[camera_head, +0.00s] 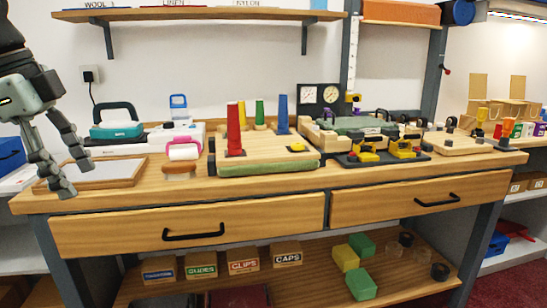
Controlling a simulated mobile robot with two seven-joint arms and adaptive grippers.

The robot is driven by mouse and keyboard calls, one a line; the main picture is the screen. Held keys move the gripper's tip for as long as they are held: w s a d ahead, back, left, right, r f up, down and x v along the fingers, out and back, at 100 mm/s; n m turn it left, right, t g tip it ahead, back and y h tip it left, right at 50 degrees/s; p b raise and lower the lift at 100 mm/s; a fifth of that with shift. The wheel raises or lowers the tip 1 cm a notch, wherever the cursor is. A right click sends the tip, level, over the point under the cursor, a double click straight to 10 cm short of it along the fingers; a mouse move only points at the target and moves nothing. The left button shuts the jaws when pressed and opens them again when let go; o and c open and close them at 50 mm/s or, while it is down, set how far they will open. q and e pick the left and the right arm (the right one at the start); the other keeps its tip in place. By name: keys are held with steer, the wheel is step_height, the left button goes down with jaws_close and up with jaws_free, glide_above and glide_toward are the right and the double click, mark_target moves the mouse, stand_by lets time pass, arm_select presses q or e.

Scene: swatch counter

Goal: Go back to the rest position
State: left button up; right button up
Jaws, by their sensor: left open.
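My left gripper (75,166) is at the left of the head view, its fingers spread apart with nothing between them. It hangs over the left end of the wooden counter (290,192), by a wood-framed tray with a pale inside (142,177). One finger overlaps the tray in the picture; I cannot tell whether it touches. My right gripper is not in view.
Near the gripper are a teal-based tool (117,131) and a pink roll holder (184,152). Yellow clamps (403,149) sit right. A shelf (200,14) hangs above.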

arm_select(q)
steer(key=w+a+f+n+t+h, duration=0.2)
steer(key=w+a+f+t+h, duration=0.45)
steer(key=w+f+t, duration=0.45)
steer(key=s+a+f+n+t+y, duration=0.1)
steer(key=a+f+n+y, duration=0.35)
steer(key=f, duration=0.55)
steer(key=s+a+f+n+t+y, duration=0.1)
steer(key=a+f+n+y, duration=0.35)
steer(key=f, duration=0.45)
steer(key=s+d+f+n+g+y, duration=0.1)
steer(key=s+d+f+g, duration=0.1)
steer(key=s+f, duration=0.35)
steer(key=s+d+f+n+g+y, duration=0.1)
steer(key=s+f+g, duration=0.15)
steer(key=f, duration=0.65)
steer(key=s+d+f+n+g+y, duration=0.1)
steer(key=s+d+f+g, duration=0.1)
steer(key=s+f, duration=0.4)
steer(key=s+d+f+g+h, duration=0.2)
steer(key=s+d+f+g, duration=0.3)
steer(key=s+d+f, duration=0.6)
steer(key=d+f, duration=0.1)
steer(key=d, duration=0.2)
steer(key=shift+s+d, duration=0.35)
steer(key=shift+d, duration=0.05)
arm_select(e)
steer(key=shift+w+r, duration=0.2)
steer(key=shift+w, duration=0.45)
